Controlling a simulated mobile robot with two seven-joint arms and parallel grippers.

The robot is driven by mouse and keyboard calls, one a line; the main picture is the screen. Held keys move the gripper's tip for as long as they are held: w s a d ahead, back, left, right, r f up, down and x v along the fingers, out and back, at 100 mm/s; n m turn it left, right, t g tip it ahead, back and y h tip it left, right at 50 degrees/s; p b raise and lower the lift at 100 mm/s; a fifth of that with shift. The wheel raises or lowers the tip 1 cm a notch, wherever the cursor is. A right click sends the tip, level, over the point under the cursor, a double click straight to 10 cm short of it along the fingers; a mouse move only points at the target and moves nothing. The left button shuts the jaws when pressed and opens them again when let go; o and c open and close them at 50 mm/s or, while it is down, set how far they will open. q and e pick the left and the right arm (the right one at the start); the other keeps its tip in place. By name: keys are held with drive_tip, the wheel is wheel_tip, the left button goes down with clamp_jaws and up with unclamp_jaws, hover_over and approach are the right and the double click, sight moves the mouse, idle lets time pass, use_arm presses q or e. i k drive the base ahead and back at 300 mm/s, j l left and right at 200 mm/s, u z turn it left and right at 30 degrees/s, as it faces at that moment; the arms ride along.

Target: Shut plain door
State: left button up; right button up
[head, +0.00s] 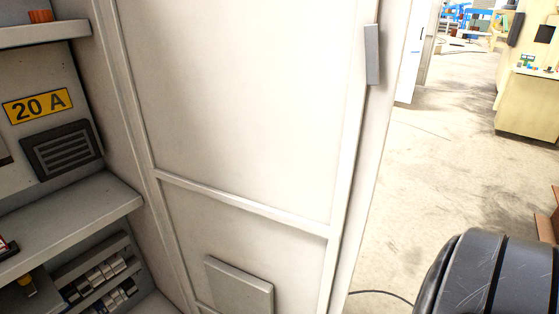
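The plain door (240,110) is an off-white panel with a raised frame and a small raised plate low on it. It fills the middle of the head view and stands open, swung out from the right side of the cabinet. A grey vertical bar (372,55), which looks like a handle, is near its free right edge. The door's top and bottom are out of view. Neither of my grippers shows in the view, and nothing is seen touching the door.
The open cabinet at left has grey shelves (75,222), a yellow "20 A" label (38,106), a dark vent (62,150) and small parts. A black rounded form, possibly mine, fills the lower right. Concrete floor (440,150) lies open right of the door; a beige console (528,105) stands beyond.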

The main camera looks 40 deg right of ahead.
sight(260, 134)
drive_tip(key=k+l+u, duration=0.3)
drive_tip(key=l, duration=0.35)
drive_tip(key=k+l+u, duration=0.25)
drive_tip(key=l, duration=0.35)
drive_tip(key=k+l+u, duration=0.3)
drive_tip(key=k+l, duration=0.2)
drive_tip(key=i+l+u, duration=0.1)
drive_tip(key=l, duration=0.35)
drive_tip(key=i+l+u, duration=0.1)
drive_tip(key=l, duration=0.35)
drive_tip(key=i+l+u, duration=0.15)
drive_tip(key=l, duration=0.3)
drive_tip(key=l+u, duration=0.1)
drive_tip(key=l, duration=0.4)
drive_tip(key=i, duration=0.05)
